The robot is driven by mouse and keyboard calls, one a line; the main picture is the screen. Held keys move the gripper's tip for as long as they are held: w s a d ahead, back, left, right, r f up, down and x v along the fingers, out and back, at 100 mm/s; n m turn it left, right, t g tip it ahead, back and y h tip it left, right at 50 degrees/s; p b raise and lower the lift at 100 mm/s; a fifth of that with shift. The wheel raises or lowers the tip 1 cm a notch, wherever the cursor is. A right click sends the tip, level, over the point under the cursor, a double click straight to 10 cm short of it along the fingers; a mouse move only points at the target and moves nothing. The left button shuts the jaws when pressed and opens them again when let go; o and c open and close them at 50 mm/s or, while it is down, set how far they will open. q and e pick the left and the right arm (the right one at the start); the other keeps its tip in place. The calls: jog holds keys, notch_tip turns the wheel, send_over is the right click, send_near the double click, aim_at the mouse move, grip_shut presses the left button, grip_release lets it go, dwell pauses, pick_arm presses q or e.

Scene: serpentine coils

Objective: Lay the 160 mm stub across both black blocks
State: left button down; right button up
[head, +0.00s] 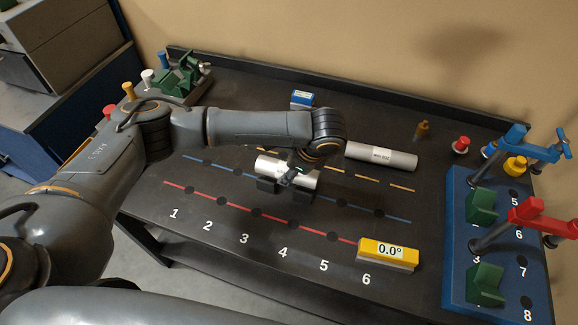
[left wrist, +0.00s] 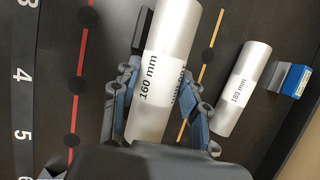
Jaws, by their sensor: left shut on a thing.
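The silver 160 mm stub (head: 272,166) lies level above the two black blocks near the middle of the table; its label reads clearly in the left wrist view (left wrist: 168,45). One black block (head: 267,185) shows under its left part, the other (head: 303,196) under its right part. I cannot tell whether the stub touches both. A block also shows beside the stub in the left wrist view (left wrist: 141,28). My left gripper (head: 292,176) is shut on the stub, with its blue-grey fingers on either side of it (left wrist: 163,98). My right gripper is not in view.
A 180 mm stub (head: 380,157) lies behind to the right. A yellow level reading 0.0° (head: 388,252) stands at the front right. A blue board (head: 457,218) with clamps and green V-blocks is at the right. A small blue box (head: 302,98) is at the back.

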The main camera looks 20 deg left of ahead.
pick_arm(q)
jog(key=shift+f, duration=0.4)
jog(key=shift+f, duration=0.45)
dwell(0.3)
jog(key=c, duration=0.6)
grip_release()
jog(key=shift+c, duration=0.2)
jog(key=shift+f, duration=0.1)
jog(key=shift+d, duration=0.1)
jog(key=v, duration=1.2)
jog(key=shift+s, duration=0.1)
